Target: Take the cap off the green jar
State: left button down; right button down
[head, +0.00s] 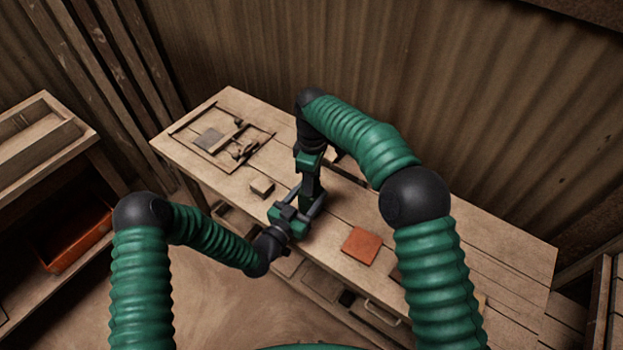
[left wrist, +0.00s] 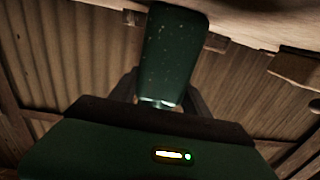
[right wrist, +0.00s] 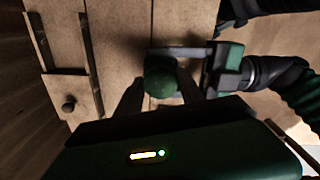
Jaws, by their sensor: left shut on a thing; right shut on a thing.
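The green jar (left wrist: 170,50) shows in the left wrist view as a dark green, speckled body between the fingers of my left gripper (left wrist: 165,95), which is shut on it. In the right wrist view the round green cap (right wrist: 160,78) sits between the fingers of my right gripper (right wrist: 158,90), which is shut on it from above. The left gripper reaches in from the right there, just below the cap. In the head view my left gripper (head: 303,212) and right gripper (head: 309,196) meet at the table's near edge and hide the jar. Whether cap and jar touch is hidden.
The wooden table (head: 460,270) carries an orange-red tile (head: 360,246) right of the grippers. A small wooden block (head: 262,187) and a framed fixture (head: 215,135) lie to the left. A shelf with an orange bin (head: 75,240) stands at far left.

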pick_arm(q)
jog(key=shift+s+d, duration=0.15)
pick_arm(e)
jog(key=n, duration=0.6)
jog(key=shift+w, duration=0.25)
jog(key=n, duration=0.3)
jog(key=shift+a+r+n, duration=0.1)
jog(key=shift+n, duration=0.2)
pick_arm(q)
jog(key=shift+d, duration=0.1)
pick_arm(e)
jog(key=n, duration=0.5)
jog(key=shift+w+a, duration=0.1)
jog(key=shift+r, duration=0.1)
jog(key=shift+r, duration=0.1)
jog(key=shift+r, duration=0.45)
pick_arm(q)
jog(key=shift+a, duration=0.2)
pick_arm(e)
jog(key=shift+s+r, duration=0.25)
jog(key=shift+r, duration=0.25)
